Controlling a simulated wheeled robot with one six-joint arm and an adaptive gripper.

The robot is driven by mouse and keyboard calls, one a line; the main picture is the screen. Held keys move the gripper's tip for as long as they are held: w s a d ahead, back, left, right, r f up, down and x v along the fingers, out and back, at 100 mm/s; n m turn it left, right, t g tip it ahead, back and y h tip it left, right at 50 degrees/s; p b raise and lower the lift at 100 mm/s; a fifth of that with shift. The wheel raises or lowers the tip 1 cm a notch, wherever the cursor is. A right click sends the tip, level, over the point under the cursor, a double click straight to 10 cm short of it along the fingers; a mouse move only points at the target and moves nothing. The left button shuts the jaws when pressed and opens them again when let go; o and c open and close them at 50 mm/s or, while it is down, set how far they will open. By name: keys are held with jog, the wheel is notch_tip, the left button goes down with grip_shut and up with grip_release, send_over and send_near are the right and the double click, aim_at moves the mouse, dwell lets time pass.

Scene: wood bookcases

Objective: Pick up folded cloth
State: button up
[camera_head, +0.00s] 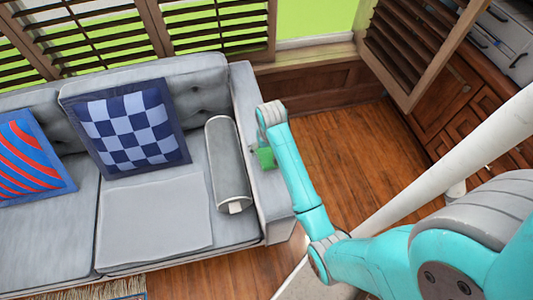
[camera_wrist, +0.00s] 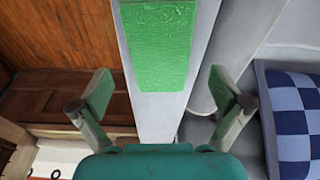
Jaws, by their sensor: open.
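The folded cloth (camera_wrist: 158,45) is a green, textured rectangle lying flat on the pale grey sofa armrest, at the top middle of the wrist view. In the head view, a small green patch (camera_head: 265,157) shows at the armrest beside my arm; it appears to be the cloth, partly hidden. My gripper (camera_wrist: 162,82) is open and empty, its two green-padded fingers spread wide on either side of the armrest in the picture. The cloth is ahead of the fingertips, apart from them. In the head view my gripper cannot be made out clearly behind the arm.
The grey sofa (camera_head: 250,95) holds a grey bolster (camera_head: 228,165), a blue checked cushion (camera_head: 127,128) and a red-and-blue striped cushion (camera_head: 30,157). A flat grey piece (camera_head: 153,215) lies on the seat. Wood cabinets (camera_head: 460,110) and an open shutter (camera_head: 410,50) stand right; floor between is clear.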

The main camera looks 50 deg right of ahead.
aim_at(267, 152)
jog(key=shift+w+d+f, duration=0.1)
jog(key=shift+w+f, duration=0.05)
jog(key=shift+f, duration=1.25)
jog(key=c, duration=1.2)
jog(key=shift+o, duration=0.2)
notch_tip(267, 152, up, 10)
